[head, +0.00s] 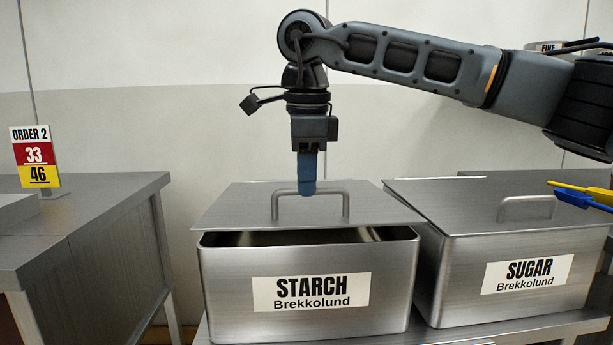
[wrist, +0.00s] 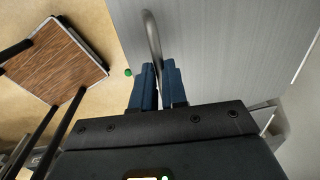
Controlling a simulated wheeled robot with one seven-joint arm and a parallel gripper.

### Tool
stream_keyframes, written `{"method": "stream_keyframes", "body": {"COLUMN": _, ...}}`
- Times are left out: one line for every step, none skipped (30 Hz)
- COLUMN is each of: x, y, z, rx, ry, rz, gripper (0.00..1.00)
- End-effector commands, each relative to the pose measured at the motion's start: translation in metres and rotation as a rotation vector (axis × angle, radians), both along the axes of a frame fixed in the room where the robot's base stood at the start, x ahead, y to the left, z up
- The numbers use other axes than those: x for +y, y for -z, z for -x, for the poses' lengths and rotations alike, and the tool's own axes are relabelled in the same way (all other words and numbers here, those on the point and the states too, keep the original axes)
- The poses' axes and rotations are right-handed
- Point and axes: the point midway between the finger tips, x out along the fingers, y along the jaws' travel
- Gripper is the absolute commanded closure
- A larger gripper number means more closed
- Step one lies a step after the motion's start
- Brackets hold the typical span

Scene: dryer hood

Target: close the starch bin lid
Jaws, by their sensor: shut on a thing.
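The starch bin (head: 308,287) is a steel box with a white STARCH label. Its flat steel lid (head: 240,204) lies over the top, with a dark gap showing under its front edge. The lid's bar handle (head: 331,193) stands on top; it also shows in the wrist view (wrist: 151,35) with the lid's grey surface (wrist: 225,45).
The sugar bin (head: 525,270) stands close on the right, with its own lid and handle (head: 527,205). A steel counter (head: 90,235) with an order sign (head: 35,157) is at the left. Blue and yellow handles (head: 585,194) stick in at the right edge. A wall is behind.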

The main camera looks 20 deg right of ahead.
Motion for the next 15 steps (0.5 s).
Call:
{"method": "stream_keyframes", "body": {"x": 0.000, "y": 0.000, "z": 0.000, "rx": 0.001, "ry": -0.001, "rz": 0.000, "gripper": 1.00}}
{"method": "stream_keyframes", "body": {"x": 0.000, "y": 0.000, "z": 0.000, "rx": 0.001, "ry": -0.001, "rz": 0.000, "gripper": 1.00}}
{"method": "stream_keyframes", "body": {"x": 0.000, "y": 0.000, "z": 0.000, "rx": 0.001, "ry": -0.001, "rz": 0.000, "gripper": 1.00}}
{"method": "stream_keyframes", "body": {"x": 0.000, "y": 0.000, "z": 0.000, "rx": 0.001, "ry": -0.001, "rz": 0.000, "gripper": 1.00}}
{"method": "stream_keyframes", "body": {"x": 0.000, "y": 0.000, "z": 0.000, "rx": 0.001, "ry": -0.001, "rz": 0.000, "gripper": 1.00}}
{"method": "stream_keyframes", "body": {"x": 0.000, "y": 0.000, "z": 0.000, "rx": 0.001, "ry": -0.001, "rz": 0.000, "gripper": 1.00}}
{"method": "stream_keyframes", "body": {"x": 0.000, "y": 0.000, "z": 0.000, "rx": 0.001, "ry": -0.001, "rz": 0.000, "gripper": 1.00}}
{"method": "stream_keyframes", "body": {"x": 0.000, "y": 0.000, "z": 0.000, "rx": 0.000, "ry": -0.001, "rz": 0.000, "gripper": 1.00}}
{"method": "stream_keyframes", "body": {"x": 0.000, "y": 0.001, "z": 0.000, "rx": -0.001, "ry": -0.001, "rz": 0.001, "gripper": 1.00}}
{"method": "stream_keyframes", "body": {"x": 0.000, "y": 0.002, "z": 0.000, "rx": -0.003, "ry": -0.001, "rz": 0.002, "gripper": 1.00}}
{"method": "stream_keyframes", "body": {"x": 0.000, "y": 0.004, "z": 0.001, "rx": -0.006, "ry": -0.001, "rz": 0.003, "gripper": 1.00}}
{"method": "stream_keyframes", "body": {"x": 0.000, "y": 0.007, "z": 0.001, "rx": -0.014, "ry": -0.001, "rz": 0.007, "gripper": 1.00}}
{"method": "stream_keyframes", "body": {"x": 0.000, "y": 0.010, "z": 0.001, "rx": -0.020, "ry": 0.000, "rz": 0.009, "gripper": 1.00}}
{"method": "stream_keyframes", "body": {"x": 0.000, "y": 0.013, "z": 0.001, "rx": -0.028, "ry": 0.000, "rz": 0.012, "gripper": 1.00}}
{"method": "stream_keyframes", "body": {"x": -0.001, "y": 0.018, "z": 0.000, "rx": -0.041, "ry": -0.001, "rz": 0.017, "gripper": 1.00}}
